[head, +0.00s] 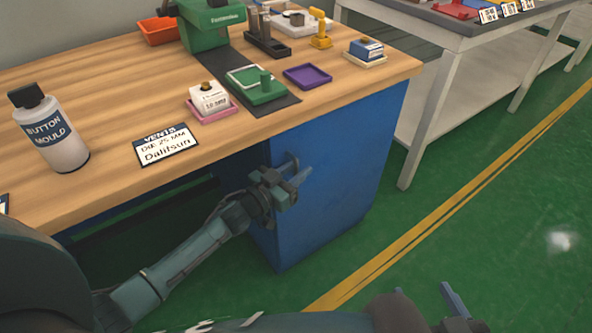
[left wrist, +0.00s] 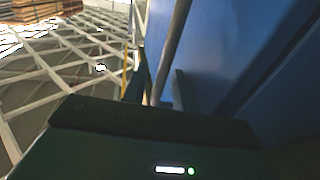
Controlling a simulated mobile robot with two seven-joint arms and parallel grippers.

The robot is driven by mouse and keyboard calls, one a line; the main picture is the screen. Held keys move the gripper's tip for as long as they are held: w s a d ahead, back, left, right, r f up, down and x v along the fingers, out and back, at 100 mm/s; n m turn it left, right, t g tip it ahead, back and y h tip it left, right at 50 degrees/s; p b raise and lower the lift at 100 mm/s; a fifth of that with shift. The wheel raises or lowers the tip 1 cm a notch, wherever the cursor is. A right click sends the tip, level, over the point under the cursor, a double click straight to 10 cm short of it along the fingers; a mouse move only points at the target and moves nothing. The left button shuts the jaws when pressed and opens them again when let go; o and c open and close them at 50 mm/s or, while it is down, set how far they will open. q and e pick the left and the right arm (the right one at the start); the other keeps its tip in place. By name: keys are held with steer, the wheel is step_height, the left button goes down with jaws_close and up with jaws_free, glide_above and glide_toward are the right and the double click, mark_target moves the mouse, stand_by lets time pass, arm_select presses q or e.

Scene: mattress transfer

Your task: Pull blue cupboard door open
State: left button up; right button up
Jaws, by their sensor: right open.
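The blue cupboard door (head: 340,165) is under the right end of the wooden workbench and looks closed. Its slim upright handle (head: 291,160) is near the door's left edge. My left gripper (head: 292,184) is at the handle. In the left wrist view the handle bar (left wrist: 172,50) passes between the two fingers of my left gripper (left wrist: 158,88), which stand apart, with a gap on the bar's right side. The blue door surface (left wrist: 230,50) fills the right of that view. My right gripper (head: 455,308) is open and empty at the bottom of the head view, away from the cupboard.
The wooden workbench (head: 110,88) carries a white bottle (head: 50,128), a label card (head: 166,145), small trays and a green press (head: 212,22). A white table (head: 440,75) stands at the back right. The green floor (head: 470,220) right of the cupboard is clear.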

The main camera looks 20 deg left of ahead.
arm_select(q)
steer(key=shift+c, duration=0.5)
jaws_close()
steer(key=shift+s+d, duration=0.1)
